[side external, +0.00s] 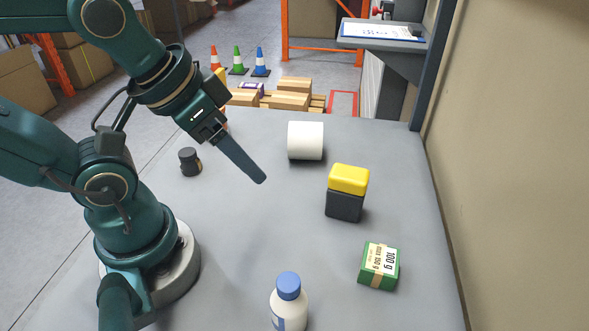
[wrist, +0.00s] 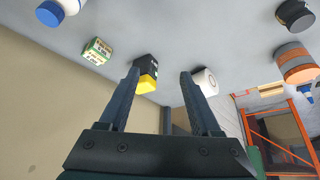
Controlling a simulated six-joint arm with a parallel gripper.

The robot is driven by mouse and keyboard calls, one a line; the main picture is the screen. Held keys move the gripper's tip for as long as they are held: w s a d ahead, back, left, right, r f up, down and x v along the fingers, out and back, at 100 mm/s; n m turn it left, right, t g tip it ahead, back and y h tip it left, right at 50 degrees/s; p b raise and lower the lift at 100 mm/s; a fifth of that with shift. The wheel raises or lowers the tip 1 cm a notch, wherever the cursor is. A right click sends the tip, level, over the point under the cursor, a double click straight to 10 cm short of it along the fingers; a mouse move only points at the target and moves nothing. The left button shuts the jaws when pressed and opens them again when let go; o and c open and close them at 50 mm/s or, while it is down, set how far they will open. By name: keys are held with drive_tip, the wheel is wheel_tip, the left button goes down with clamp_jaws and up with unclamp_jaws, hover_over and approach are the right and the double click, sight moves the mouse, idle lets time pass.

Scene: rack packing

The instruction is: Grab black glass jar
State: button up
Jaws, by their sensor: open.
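The black glass jar (side external: 190,161) stands on the grey table near my arm, left of my gripper in the side view. In the wrist view the jar (wrist: 295,16) is at the top right corner, partly cut off and outside the fingers. My gripper (side external: 259,180) is held above the table, tilted down to the right. In the wrist view my gripper (wrist: 159,74) has its two fingers wide apart with nothing held between them.
A white roll (side external: 305,141), a yellow and black box (side external: 346,193), a green box (side external: 379,266) and a blue-capped white bottle (side external: 289,303) stand on the table (side external: 240,240). An orange container (wrist: 297,66) is near the jar in the wrist view. A wall borders the right.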

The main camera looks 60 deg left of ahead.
drive_tip(key=shift+o, duration=0.4)
wheel_tip(320, 180, up, 4)
drive_tip(key=m+g+y, duration=0.7)
drive_tip(key=m+y, duration=0.6)
drive_tip(key=m, duration=0.4)
hover_over(191, 158)
wheel_tip(191, 158, down, 18)
drive_tip(key=shift+x, duration=2.55)
